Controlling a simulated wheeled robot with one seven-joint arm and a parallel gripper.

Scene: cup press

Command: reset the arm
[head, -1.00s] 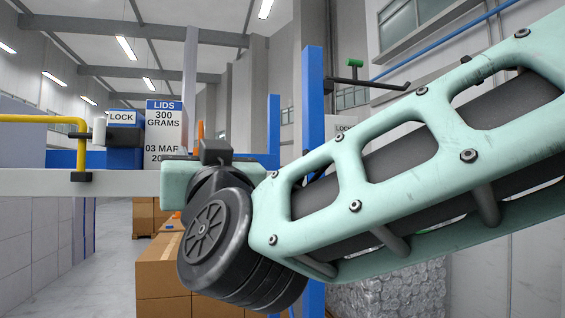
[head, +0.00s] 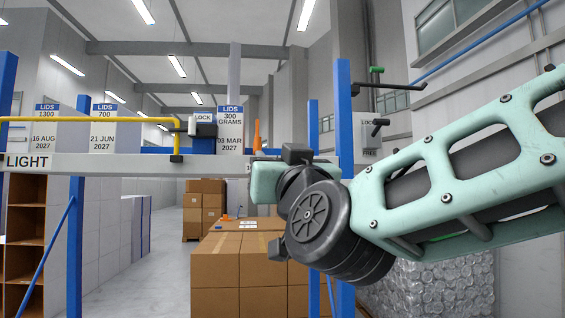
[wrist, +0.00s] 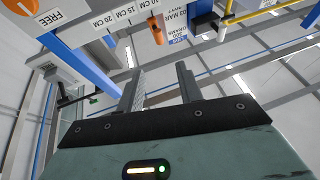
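My mint-green arm (head: 450,180) reaches in from the right in the head view and ends at a dark round wrist joint (head: 312,215). My gripper's fingers cannot be made out there. In the wrist view my gripper (wrist: 160,85) has its two dark fingers well apart, with nothing between them. It appears to hang free, touching nothing. The wrist view shows the beam and its signs upside down beyond the fingers.
A pale beam (head: 110,165) on blue posts (head: 344,190) crosses behind the arm, with a yellow rail (head: 90,120), lid signs (head: 230,130) and a LOCK box (head: 203,128). Cardboard boxes (head: 230,270) stand below. A wrapped stack (head: 440,285) is at right. Floor shows left of the boxes.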

